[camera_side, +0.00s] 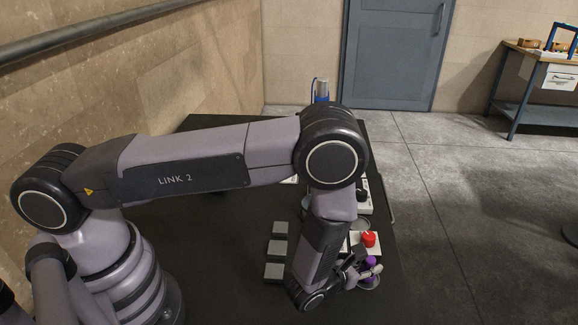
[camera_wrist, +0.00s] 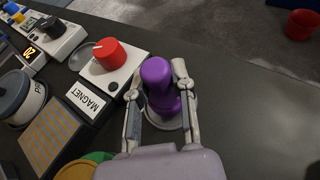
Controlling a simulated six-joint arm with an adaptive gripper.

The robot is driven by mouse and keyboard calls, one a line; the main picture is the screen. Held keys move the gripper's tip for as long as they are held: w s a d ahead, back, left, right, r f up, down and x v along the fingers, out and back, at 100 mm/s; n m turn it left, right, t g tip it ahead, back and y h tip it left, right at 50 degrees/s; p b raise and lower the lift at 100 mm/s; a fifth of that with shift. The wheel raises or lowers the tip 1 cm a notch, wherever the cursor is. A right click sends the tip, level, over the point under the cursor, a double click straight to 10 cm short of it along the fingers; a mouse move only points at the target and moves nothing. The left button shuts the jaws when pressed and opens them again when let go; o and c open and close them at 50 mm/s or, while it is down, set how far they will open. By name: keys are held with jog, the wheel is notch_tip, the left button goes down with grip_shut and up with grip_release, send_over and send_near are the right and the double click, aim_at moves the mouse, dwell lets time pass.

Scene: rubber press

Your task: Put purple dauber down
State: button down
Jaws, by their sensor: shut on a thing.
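The purple dauber (camera_wrist: 157,80) is between the fingers of my gripper (camera_wrist: 157,85) in the wrist view, and the fingers are shut on it. It stands over a round grey dish (camera_wrist: 165,122); I cannot tell whether its bottom touches the dish. In the side view the dauber (camera_side: 370,261) shows as a small purple patch at my gripper (camera_side: 368,272), low at the right part of the black table. The dish (camera_side: 370,283) shows partly beneath it.
A white box with a red knob (camera_wrist: 108,54), labelled MAGNET, stands close left of the dauber. Grey blocks (camera_side: 275,271) lie left of my gripper. The table right of the dish is clear.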

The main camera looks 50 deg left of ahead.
jog(key=shift+f, duration=0.5)
jog(key=c, duration=0.9)
grip_release()
jog(key=shift+f, duration=0.1)
jog(key=shift+c, duration=0.2)
